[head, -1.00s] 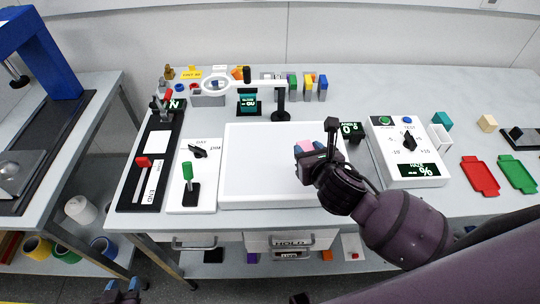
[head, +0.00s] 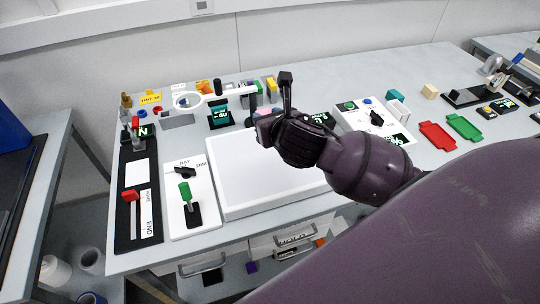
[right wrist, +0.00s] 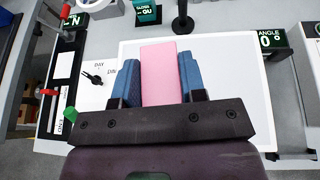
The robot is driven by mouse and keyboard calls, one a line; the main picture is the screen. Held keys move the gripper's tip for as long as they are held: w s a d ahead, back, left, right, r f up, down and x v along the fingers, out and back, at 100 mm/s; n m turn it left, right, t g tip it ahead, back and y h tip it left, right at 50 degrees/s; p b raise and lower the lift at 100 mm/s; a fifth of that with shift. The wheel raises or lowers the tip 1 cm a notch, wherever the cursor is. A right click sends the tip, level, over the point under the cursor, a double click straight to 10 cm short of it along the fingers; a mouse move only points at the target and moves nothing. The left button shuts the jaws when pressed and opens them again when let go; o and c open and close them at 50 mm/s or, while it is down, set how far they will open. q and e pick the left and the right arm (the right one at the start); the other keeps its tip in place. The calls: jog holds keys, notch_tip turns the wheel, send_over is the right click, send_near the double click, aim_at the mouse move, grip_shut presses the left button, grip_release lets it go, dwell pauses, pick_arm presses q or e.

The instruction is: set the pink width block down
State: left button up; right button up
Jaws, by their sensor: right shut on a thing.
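The pink width block (right wrist: 160,72) is between the two blue fingers of my right gripper (right wrist: 161,80) in the right wrist view, with both fingers against its sides. In the head view my right gripper (head: 268,124) is over the back part of the white light panel (head: 262,178), and its own wrist hides most of the block. The panel's top looks bare. I cannot tell how far the block is above it. My left gripper is not in view.
A magnifier ring (head: 187,101) on an arm stands behind the panel. A white switch plate with a green-handled lever (head: 186,192) is left of it. A knob box (head: 372,122) is at the right, with a red tray (head: 437,136) and a green tray (head: 464,126) beyond.

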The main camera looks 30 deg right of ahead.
notch_tip(320, 180, up, 6)
jog(key=d+f+h, duration=0.1)
jog(key=d, duration=0.2)
jog(key=m+b, duration=0.1)
jog(key=b, duration=0.1)
send_over(277, 163)
notch_tip(277, 163, down, 15)
notch_tip(277, 163, down, 4)
jog(key=shift+r+b, duration=0.1)
jog(key=shift+b, duration=0.5)
jog(key=shift+f, duration=0.3)
jog(key=o, duration=1)
